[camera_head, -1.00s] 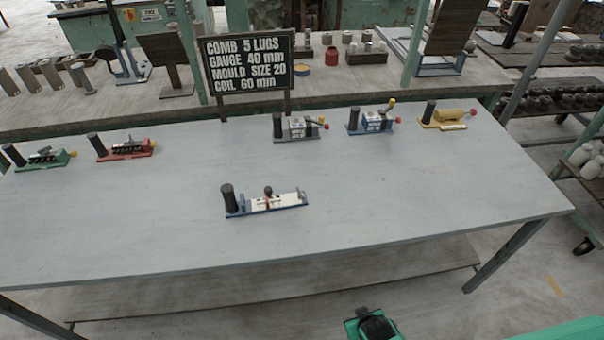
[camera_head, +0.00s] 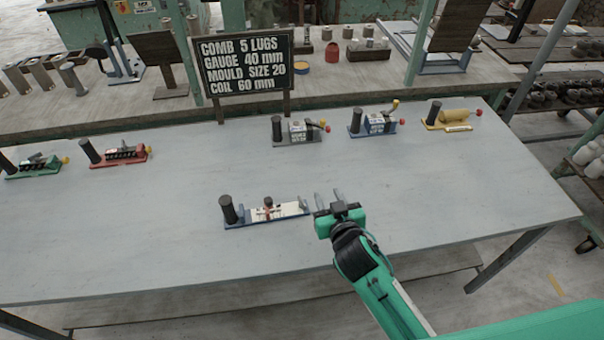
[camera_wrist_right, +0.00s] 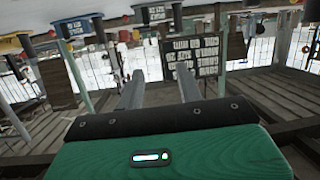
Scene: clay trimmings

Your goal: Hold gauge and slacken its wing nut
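The gauge (camera_head: 284,211) lies on the table near the middle, a blue base with a white scale plate. A black upright handle (camera_head: 228,209) stands at its left end. A small dark knob with red below it, which looks like the wing nut (camera_head: 268,203), sits on the scale. My right gripper (camera_head: 328,195) is just right of the gauge's right end, apart from it as far as I can tell, fingers pointing away from me. Its two fingers also show in the right wrist view (camera_wrist_right: 160,92), spread with nothing between them. My left gripper is not in view.
The grey table (camera_head: 170,240) is bare around the gauge. Green (camera_head: 35,168), red (camera_head: 122,155), grey (camera_head: 298,132), blue (camera_head: 374,124) and yellow (camera_head: 452,122) tools stand along its back. A lettered board (camera_head: 245,65) stands behind, reading gauge 40 mm.

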